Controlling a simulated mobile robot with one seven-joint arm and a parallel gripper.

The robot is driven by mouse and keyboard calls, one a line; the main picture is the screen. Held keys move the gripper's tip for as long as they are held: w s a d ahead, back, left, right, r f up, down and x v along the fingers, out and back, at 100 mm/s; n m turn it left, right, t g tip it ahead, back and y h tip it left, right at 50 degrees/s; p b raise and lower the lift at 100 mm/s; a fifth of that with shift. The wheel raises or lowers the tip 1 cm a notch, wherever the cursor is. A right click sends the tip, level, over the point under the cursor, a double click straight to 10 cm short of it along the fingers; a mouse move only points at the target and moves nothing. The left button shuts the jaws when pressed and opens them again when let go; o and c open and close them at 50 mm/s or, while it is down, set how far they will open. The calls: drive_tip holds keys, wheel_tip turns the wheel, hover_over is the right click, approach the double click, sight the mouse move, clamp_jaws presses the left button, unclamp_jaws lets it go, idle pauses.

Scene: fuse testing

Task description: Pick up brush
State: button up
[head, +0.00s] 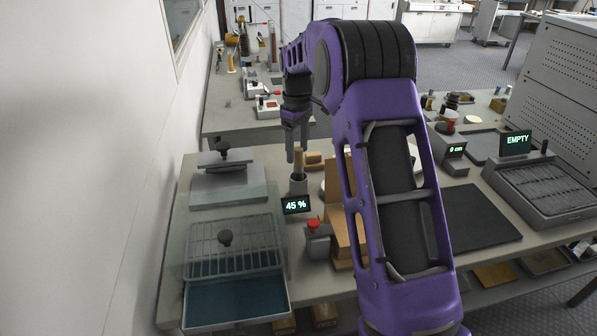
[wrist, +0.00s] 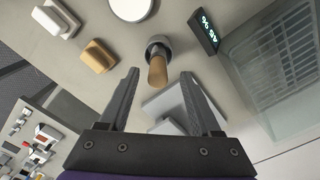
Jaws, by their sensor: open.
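The brush appears to be the item with a tan wooden handle (head: 298,164) standing upright in a small grey cup (head: 298,184) on the near bench. Its bristles are hidden in the cup. In the wrist view the handle (wrist: 157,73) points toward the camera from the round metal cup (wrist: 159,42). My gripper (head: 297,152) is open and points down just above the handle. In the wrist view the handle shows between the fingertips of my gripper (wrist: 160,74), with space on both sides. No contact shows.
A display reading 45 % (head: 296,205) stands in front of the cup. A tan block (wrist: 97,56) lies near the cup. A basin with blue liquid (head: 236,302) is at front left and a grey plate device (head: 228,186) at left. My arm hides part of the bench's middle.

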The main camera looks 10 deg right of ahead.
hover_over(299, 181)
drive_tip(key=w, duration=0.1)
wheel_tip(299, 181, down, 5)
drive_tip(key=shift+f, duration=0.15)
clamp_jaws()
